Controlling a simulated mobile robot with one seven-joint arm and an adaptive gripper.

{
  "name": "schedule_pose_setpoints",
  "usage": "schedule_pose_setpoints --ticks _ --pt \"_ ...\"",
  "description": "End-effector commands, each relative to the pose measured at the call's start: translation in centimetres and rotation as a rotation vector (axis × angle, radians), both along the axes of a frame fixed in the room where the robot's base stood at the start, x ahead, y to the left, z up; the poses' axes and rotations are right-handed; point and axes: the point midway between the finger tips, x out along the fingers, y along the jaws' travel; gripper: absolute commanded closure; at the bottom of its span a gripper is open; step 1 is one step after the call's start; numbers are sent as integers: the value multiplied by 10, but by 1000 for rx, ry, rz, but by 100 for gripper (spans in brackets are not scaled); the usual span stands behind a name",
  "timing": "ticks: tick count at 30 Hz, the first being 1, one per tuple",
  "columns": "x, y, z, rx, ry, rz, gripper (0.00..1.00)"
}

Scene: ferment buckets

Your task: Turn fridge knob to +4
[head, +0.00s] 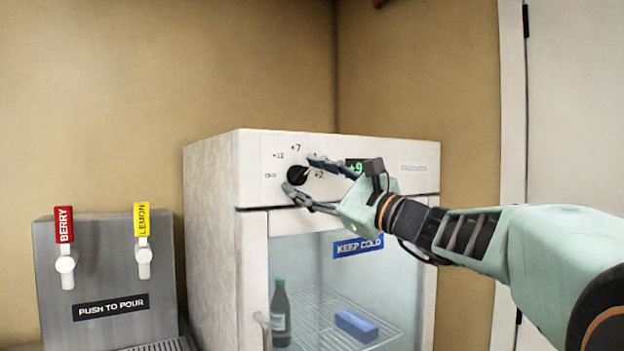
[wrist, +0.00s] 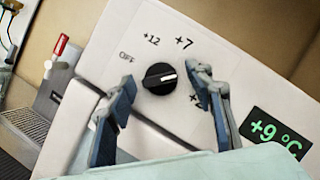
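The fridge knob (wrist: 155,82) is round and black, with a white mark pointing right, toward my right finger. It also shows in the head view (head: 297,175) on the fridge's upper panel. OFF, +12, +7 and a partly covered +2 are printed around it; the +4 label is hidden behind my finger. My gripper (wrist: 163,84) is open, with one fingertip on each side of the knob and gaps visible between. In the head view my gripper (head: 300,174) reaches the panel from the right. Whether the fingertips touch the panel is unclear.
A green display (wrist: 272,132) reads +9 °C. The white fridge (head: 213,220) has a closed glass door with a KEEP COLD sign (head: 358,246); a bottle (head: 281,315) and blue block (head: 357,325) are inside. A drink dispenser (head: 105,270) with two taps stands left.

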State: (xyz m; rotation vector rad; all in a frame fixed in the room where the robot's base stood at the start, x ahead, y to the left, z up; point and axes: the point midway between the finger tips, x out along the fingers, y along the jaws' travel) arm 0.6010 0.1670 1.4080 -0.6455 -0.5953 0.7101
Motion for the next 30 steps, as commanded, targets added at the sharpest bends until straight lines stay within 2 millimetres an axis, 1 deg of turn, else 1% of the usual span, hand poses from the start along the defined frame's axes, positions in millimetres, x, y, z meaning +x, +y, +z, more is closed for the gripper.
schedule_pose_setpoints --ticks 6,10,14,18,24,30 --pt "0 0 0 0 0 0 52" --pt "-5 -8 -2 -1 -1 -2 52" --pt "-19 -24 -8 0 0 -3 52" --pt "-38 -47 -17 0 0 -4 52" --pt "-61 -75 -27 -1 0 -2 52" --pt "-73 -88 -32 0 -1 -1 52"
